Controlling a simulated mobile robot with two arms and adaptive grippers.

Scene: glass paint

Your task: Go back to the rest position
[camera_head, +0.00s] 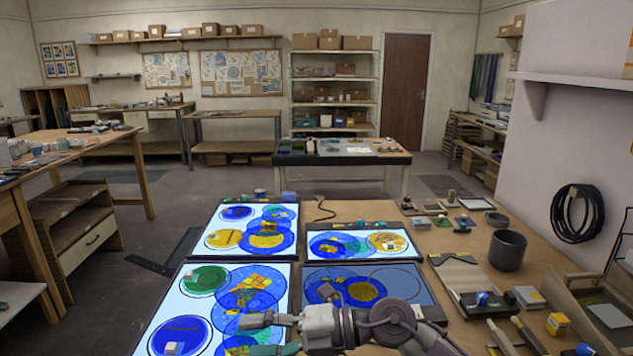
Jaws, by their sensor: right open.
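My right gripper (256,335) reaches in from the lower right, with its arm along the bottom edge. Its fingers point left and are apart, over the lower part of the front left light panel (283,284). I see nothing between the fingers. The gripper and arm hide part of this panel and the lower edge of the dim front right panel (425,298). My left gripper is not in view.
Two more lit panels with blue and yellow glass circles lie behind, on the wooden table (350,210). A dark cup (508,250), small blocks and tools crowd the right side. A black cable coil (577,213) hangs on the right wall. Open floor lies left of the table.

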